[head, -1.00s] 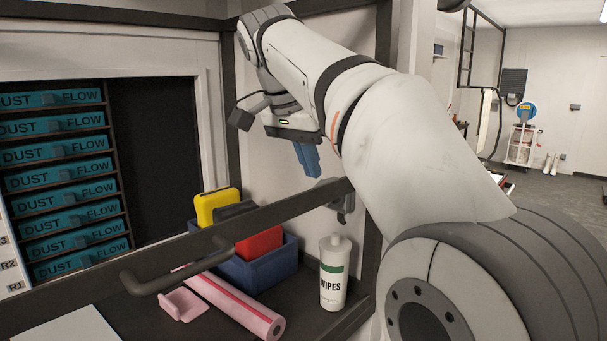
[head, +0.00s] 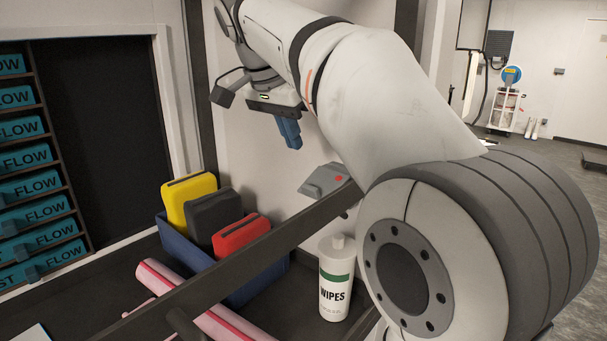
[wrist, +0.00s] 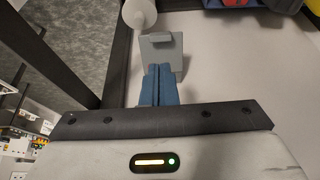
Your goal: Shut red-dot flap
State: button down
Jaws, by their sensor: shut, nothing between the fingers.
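A small grey flap (head: 323,182) with a red dot (head: 338,178) is by the pale wall, just above the dark rail. It looks tilted out from the wall; how far open it is, I cannot tell. My gripper (head: 290,140) has blue fingers, shut and empty, pointing down above and to the left of the flap. In the wrist view, the flap (wrist: 163,46) is straight ahead of my fingertips (wrist: 159,70), which hide its lower part. A little red shows beside the tips. Whether they touch the flap, I cannot tell.
A dark rail (head: 225,262) crosses in front of the bench. Behind it are a blue bin (head: 182,238) with yellow, black and red cases, a pink roll (head: 165,283) and a wipes bottle (head: 336,280). A rack of teal drawers (head: 25,158) is at left.

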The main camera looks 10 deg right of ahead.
aim_at(310, 186)
jog(key=p+x, duration=0.1)
jog(key=x, duration=0.8)
jog(key=shift+w+d+f, duration=0.1)
jog(key=shift+w+f, duration=0.05)
jog(key=shift+f, duration=0.25)
jog(key=shift+d+f, duration=0.1)
jog(key=shift+f, duration=0.05)
